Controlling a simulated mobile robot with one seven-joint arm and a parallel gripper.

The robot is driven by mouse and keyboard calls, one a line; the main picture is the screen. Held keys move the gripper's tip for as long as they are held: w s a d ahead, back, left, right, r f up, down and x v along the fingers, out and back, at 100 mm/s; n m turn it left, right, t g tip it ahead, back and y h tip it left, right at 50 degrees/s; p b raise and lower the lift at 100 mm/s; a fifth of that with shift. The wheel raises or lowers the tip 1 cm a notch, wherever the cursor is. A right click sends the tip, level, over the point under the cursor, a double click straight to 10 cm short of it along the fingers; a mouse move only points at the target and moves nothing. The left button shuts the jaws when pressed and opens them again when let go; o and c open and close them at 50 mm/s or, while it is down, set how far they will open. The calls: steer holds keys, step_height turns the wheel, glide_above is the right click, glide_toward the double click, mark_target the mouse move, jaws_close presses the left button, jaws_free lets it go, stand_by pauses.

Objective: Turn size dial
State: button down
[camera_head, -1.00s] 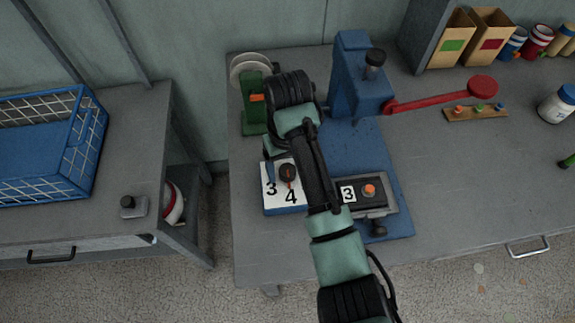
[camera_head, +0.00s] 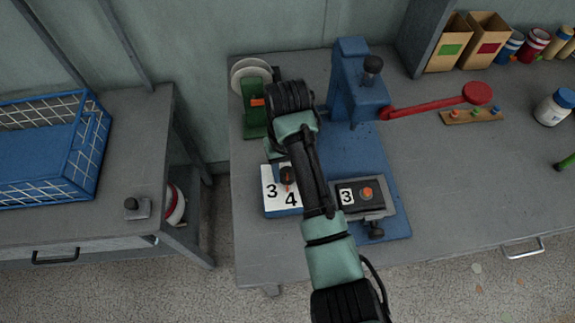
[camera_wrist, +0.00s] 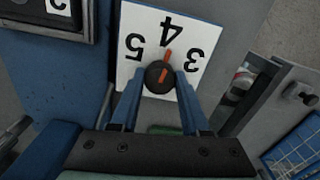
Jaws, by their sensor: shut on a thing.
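The size dial (camera_wrist: 159,77) is a round dark knob with an orange-red pointer line, on a white plate (camera_wrist: 190,32) marked 3, 4 and 5. In the wrist view the pointer is directed at the 4, leaning slightly toward the 3 side. My gripper (camera_wrist: 158,88) is shut on the knob, with a blue finger on each side of it. In the head view the dial (camera_head: 286,175) shows beside my arm, its pointer toward the 4. My arm hides the 5 and part of the plate there.
A blue press (camera_head: 356,90) with a red lever (camera_head: 435,103) stands behind. A dark block (camera_head: 365,197) marked 3 sits right of the dial. A green reel stand (camera_head: 256,115) is behind left. A blue wire basket (camera_head: 45,150) is on the left bench.

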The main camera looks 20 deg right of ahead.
steer(key=m+p, duration=0.2)
steer(key=p, duration=0.1)
steer(key=shift+a+r+m, duration=0.1)
steer(key=shift+r+m, duration=0.2)
steer(key=m+p, duration=0.2)
steer(key=shift+m, duration=0.4)
steer(key=m+p, duration=0.1)
steer(key=m, duration=0.1)
steer(key=m+p, duration=0.1)
steer(key=m, duration=0.2)
steer(key=shift+w+f+p, duration=0.1)
steer(key=shift+f+p, duration=0.1)
steer(key=shift+p, duration=0.1)
steer(key=shift+c, duration=1.9)
jaws_free()
step_height(320, 180, up, 13)
steer(key=shift+f, duration=0.1)
